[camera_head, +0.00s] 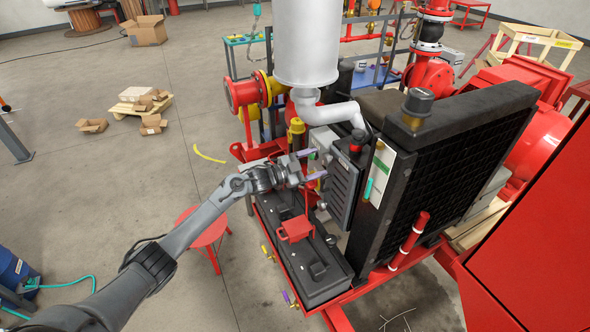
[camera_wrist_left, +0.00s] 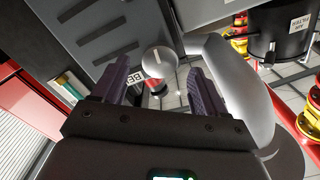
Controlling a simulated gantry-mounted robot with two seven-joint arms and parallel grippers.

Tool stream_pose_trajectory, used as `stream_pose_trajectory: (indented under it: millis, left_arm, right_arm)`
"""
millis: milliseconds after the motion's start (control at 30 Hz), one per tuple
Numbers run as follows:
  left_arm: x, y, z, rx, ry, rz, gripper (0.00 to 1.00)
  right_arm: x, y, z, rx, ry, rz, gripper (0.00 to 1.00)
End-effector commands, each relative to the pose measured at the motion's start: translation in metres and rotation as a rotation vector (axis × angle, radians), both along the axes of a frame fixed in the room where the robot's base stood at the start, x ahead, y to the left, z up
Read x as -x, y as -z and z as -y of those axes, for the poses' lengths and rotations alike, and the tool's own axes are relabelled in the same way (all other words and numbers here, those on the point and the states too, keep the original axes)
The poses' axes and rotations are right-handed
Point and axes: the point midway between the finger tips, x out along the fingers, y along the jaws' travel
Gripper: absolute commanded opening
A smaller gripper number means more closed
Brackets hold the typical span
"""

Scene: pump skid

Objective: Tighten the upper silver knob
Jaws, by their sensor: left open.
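My left gripper (camera_head: 310,165) is open, its two purple fingers pointing at the grey panel box (camera_head: 343,190) on the pump skid. In the left wrist view, a round silver knob (camera_wrist_left: 158,59) with a line mark on its face shows beyond and between the spread fingers of the left gripper (camera_wrist_left: 157,75). The fingers look apart from the knob, with a gap on each side; the exact distance is hard to tell. I cannot make out the knob clearly in the head view, nor tell from the wrist view whether it is the upper one. My right gripper is not in view.
A curved silver pipe (camera_wrist_left: 238,85) runs close to the right finger in the wrist view. A large silver cylinder (camera_head: 306,45) stands above the panel area. The black radiator (camera_head: 445,165) is to the right. A black battery box (camera_head: 318,262) lies below the gripper.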

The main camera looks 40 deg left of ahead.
Motion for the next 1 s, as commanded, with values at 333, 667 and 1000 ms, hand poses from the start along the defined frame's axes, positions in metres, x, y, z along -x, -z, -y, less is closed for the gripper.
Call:
stream_pose_trajectory:
  millis: [333, 667, 1000]
  left_arm:
    - [0.050, 0.001, -0.017, -0.002, 0.000, -0.002, 0.73]
    - [0.074, 0.000, -0.026, 0.000, -0.001, -0.001, 0.73]
    - [0.076, 0.000, -0.026, 0.001, 0.000, 0.000, 0.73]
  right_arm:
    - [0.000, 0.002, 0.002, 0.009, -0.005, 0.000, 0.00]
    - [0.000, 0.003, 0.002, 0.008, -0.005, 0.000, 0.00]
    - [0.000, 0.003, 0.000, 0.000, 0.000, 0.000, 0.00]
